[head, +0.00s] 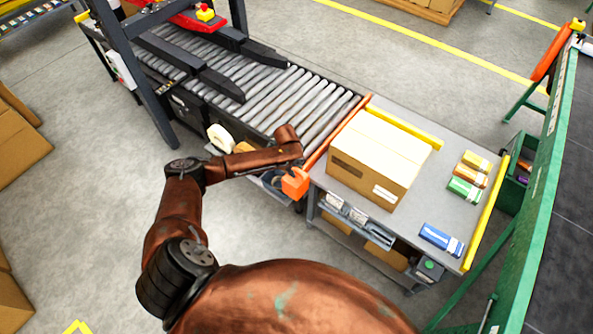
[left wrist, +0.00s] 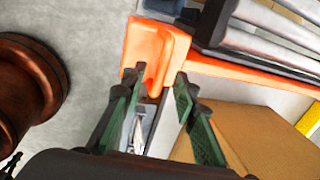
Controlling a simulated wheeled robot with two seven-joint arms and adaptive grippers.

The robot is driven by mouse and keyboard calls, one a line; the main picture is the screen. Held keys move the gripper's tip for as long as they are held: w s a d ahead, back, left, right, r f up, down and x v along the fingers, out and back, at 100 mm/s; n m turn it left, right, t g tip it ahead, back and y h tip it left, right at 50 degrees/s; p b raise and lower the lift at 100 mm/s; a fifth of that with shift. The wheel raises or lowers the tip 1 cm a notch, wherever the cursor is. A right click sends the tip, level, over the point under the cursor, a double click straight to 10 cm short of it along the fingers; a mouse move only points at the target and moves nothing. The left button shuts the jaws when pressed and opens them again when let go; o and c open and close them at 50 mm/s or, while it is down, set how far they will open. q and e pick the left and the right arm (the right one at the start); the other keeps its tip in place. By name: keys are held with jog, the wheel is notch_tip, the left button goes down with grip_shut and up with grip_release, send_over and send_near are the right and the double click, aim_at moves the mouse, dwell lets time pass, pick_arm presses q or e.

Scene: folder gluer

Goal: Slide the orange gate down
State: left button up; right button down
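The orange gate (head: 337,130) is a long bar across the end of the roller conveyor, beside the grey table. An orange block (head: 295,184) stands at its near end. In the left wrist view the gate's bar (left wrist: 250,72) runs to the right from the block (left wrist: 157,50). My left gripper (left wrist: 156,78) is open, its dark green-padded fingers pointing at the block. The fingertips lie on either side of the block's lower part; I cannot tell whether they touch it. In the head view my left arm mostly hides this gripper. My right gripper is not in view.
A cardboard box (head: 380,158) stands on the table (head: 420,205), close beside the gate. Small coloured cartons (head: 468,183) and a blue carton (head: 441,240) lie farther right. The roller conveyor (head: 290,98) is beyond the gate. A green frame (head: 540,180) stands at the right.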

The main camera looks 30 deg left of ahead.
aim_at(296, 178)
pick_arm(q)
jog(key=shift+w+f, duration=0.1)
jog(key=shift+f, duration=0.25)
jog(key=shift+c, duration=0.4)
grip_shut()
notch_tip(296, 178, down, 6)
jog(key=shift+r+b, duration=0.2)
jog(key=shift+b, duration=0.5)
